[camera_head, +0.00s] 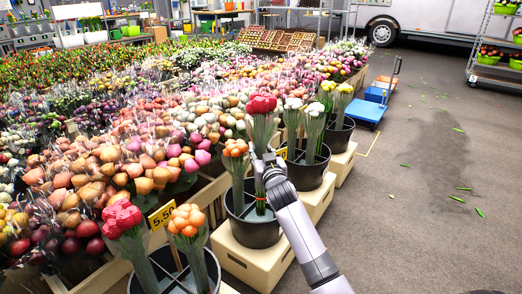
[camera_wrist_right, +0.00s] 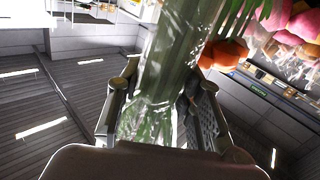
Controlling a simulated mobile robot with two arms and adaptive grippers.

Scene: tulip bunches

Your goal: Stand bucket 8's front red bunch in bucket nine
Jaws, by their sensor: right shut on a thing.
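My right gripper (camera_head: 266,165) is shut around the wrapped stems of a red tulip bunch (camera_head: 262,104), below its blooms. The bunch is upright, and its lower stems reach down within a black bucket (camera_head: 254,232); whether they touch its bottom is hidden. An orange bunch (camera_head: 236,148) stands in the same bucket, just left of the held one. In the right wrist view, the gripper's fingers (camera_wrist_right: 158,110) flank the clear wrap and green stems (camera_wrist_right: 170,60). Another red bunch (camera_head: 122,217) stands in the nearest bucket (camera_head: 160,264). I cannot read any bucket numbers. My left gripper is out of view.
An orange bunch (camera_head: 188,221) shares the nearest bucket. Behind the held bunch, a bucket (camera_head: 309,177) holds pale bunches and a farther one (camera_head: 338,138) holds yellow ones. Buckets stand on cream crates (camera_head: 250,265). Dense flowers fill the left; open floor (camera_head: 430,220) lies right.

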